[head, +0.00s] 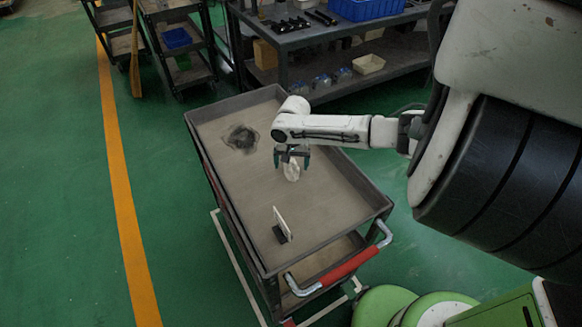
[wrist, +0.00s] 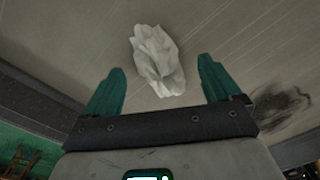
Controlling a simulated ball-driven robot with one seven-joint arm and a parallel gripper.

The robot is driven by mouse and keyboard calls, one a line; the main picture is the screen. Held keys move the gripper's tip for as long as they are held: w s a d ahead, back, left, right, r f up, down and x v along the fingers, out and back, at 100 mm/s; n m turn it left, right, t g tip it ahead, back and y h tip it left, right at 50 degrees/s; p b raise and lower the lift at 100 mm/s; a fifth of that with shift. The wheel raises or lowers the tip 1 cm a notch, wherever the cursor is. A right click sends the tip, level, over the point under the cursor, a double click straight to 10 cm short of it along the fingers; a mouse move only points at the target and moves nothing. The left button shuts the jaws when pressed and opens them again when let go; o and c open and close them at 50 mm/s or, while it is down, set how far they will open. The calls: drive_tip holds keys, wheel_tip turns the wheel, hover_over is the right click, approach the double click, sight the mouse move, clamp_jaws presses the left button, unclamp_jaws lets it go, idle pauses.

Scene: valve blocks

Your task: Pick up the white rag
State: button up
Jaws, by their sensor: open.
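The white rag (head: 292,171) lies crumpled on the top tray of a cart (head: 325,220). It also shows in the wrist view (wrist: 158,60), just beyond and between my fingertips. My gripper (head: 291,162) points down over the rag in the head view and partly covers it. In the wrist view my gripper (wrist: 160,85) has its two green fingers wide apart, with the rag in the gap between their lines. Nothing is held. I cannot tell the exact height of the fingertips above the tray.
A dark smudge or dark cloth (head: 241,138) lies on the tray's far left part. A small upright light plate on a black base (head: 282,226) stands nearer the handle (head: 345,268). The tray has raised rims. A workbench (head: 330,38) with a blue bin (head: 367,8) stands behind.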

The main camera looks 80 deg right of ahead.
drive_tip(key=shift+f, duration=0.6)
drive_tip(key=shift+c, duration=0.5)
drive_tip(key=c, duration=1.1)
drive_tip(key=shift+o, duration=0.2)
